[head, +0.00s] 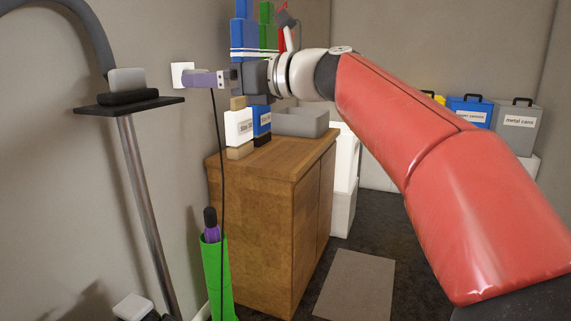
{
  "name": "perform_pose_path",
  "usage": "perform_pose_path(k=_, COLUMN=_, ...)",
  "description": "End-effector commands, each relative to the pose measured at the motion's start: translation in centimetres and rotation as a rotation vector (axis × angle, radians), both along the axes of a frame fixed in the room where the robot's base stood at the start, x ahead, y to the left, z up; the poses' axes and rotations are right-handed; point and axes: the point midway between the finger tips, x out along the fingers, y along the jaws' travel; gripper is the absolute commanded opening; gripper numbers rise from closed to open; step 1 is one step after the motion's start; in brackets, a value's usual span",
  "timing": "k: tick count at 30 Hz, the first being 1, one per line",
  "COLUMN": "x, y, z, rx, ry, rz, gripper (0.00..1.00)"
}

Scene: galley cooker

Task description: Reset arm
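My gripper (205,78) is at the upper left of the head view, at the end of my red and white arm, which reaches in from the right. Its dark body points left, toward a white wall plate (182,73). A purplish-grey part lies between the dark body and the plate; I cannot tell finger from held object there. A black cord (221,200) hangs from beneath this part to the floor area. The gap between the fingertips is not visible.
A wooden cabinet (255,175) stands below the gripper, with labelled boxes (238,127) and a grey bin (300,122) on top. A green holder (217,275) stands at its left. A metal post with a shelf (130,106) is further left. Labelled cases (516,127) stand at the back right.

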Motion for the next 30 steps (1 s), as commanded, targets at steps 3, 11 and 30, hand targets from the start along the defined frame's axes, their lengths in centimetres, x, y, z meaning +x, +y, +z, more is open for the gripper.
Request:
perform_pose_path(k=3, x=-0.7, y=-0.4, z=-1.0, rx=-0.089, ry=-0.063, rz=-0.019, gripper=0.99)
perform_pose_path(k=11, x=-2.5, y=-2.3, z=-4.7, rx=-0.357, ry=-0.237, rz=-0.052, gripper=0.99)
perform_pose_path(k=30, x=-19.9, y=-21.9, z=-26.7, rx=-1.748, ry=-1.062, rz=0.706, gripper=0.99)
